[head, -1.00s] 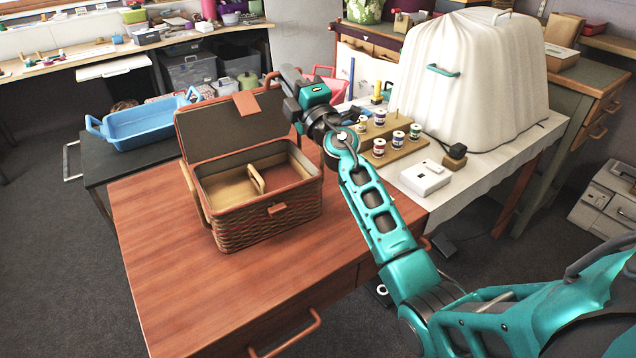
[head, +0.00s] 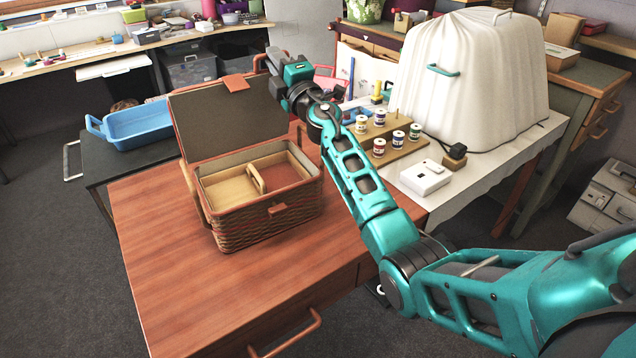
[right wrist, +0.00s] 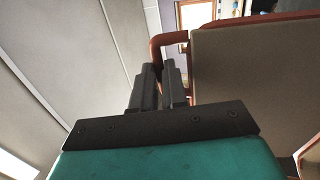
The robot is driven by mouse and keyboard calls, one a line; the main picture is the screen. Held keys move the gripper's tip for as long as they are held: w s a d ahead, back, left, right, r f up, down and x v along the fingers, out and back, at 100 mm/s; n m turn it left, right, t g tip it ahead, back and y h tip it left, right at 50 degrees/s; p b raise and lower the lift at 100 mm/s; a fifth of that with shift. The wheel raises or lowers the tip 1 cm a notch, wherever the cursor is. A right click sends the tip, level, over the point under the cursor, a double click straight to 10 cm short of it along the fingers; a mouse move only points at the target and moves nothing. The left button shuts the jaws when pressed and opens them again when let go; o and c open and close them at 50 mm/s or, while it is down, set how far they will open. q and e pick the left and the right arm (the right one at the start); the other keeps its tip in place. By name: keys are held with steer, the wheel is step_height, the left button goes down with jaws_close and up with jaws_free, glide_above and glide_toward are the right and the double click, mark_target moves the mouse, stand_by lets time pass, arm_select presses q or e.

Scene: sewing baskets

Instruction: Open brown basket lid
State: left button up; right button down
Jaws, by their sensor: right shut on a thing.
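The brown wicker basket (head: 262,226) stands on the reddish wooden table, and its lid (head: 225,122) is raised, leaving the inside in view. My right gripper (head: 271,64) is at the lid's top right corner. In the right wrist view, its fingers (right wrist: 160,68) are close together at a red-brown handle bar (right wrist: 168,40) beside the lid's lining (right wrist: 245,62). The fingers hide the exact contact. My left gripper is not in view.
The wooden table (head: 150,225) is clear in front and left of the basket. A blue tray (head: 138,130) sits behind it on a dark surface. Thread spools on a wooden rack (head: 398,148), a white box (head: 425,178) and a white covered object (head: 470,85) stand at right.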

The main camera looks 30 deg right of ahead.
steer(key=c, duration=1.4)
jaws_free()
steer(key=shift+r, duration=0.15)
steer(key=shift+c, duration=0.2)
steer(key=shift+s, duration=0.1)
steer(key=p+v, duration=0.2)
steer(key=v, duration=0.7)
steer(key=s+a+f+m+g, duration=0.2)
steer(key=s+f+m, duration=0.2)
steer(key=s+f, duration=0.3)
steer(key=s+a+f+m+g, duration=0.3)
steer(key=s+f, duration=0.4)
steer(key=f, duration=0.4)
steer(key=s+a+f+m+g, duration=0.3)
steer(key=s+f+m, duration=0.2)
steer(key=s+f, duration=0.2)
steer(key=shift+s+f+m, duration=0.2)
steer(key=shift+f, duration=0.4)
steer(key=shift+s+f+m, duration=0.2)
steer(key=shift+f, duration=0.4)
steer(key=s+a+f+m+g+y, duration=0.1)
steer(key=s+a+f+m+g, duration=0.1)
steer(key=s, duration=0.6)
step_height(320, 180, down, 3)
steer(key=shift+s+a+r+m+g+y, duration=0.15)
steer(key=shift+s+a+m+g+y, duration=0.3)
steer(key=shift+a, duration=0.6)
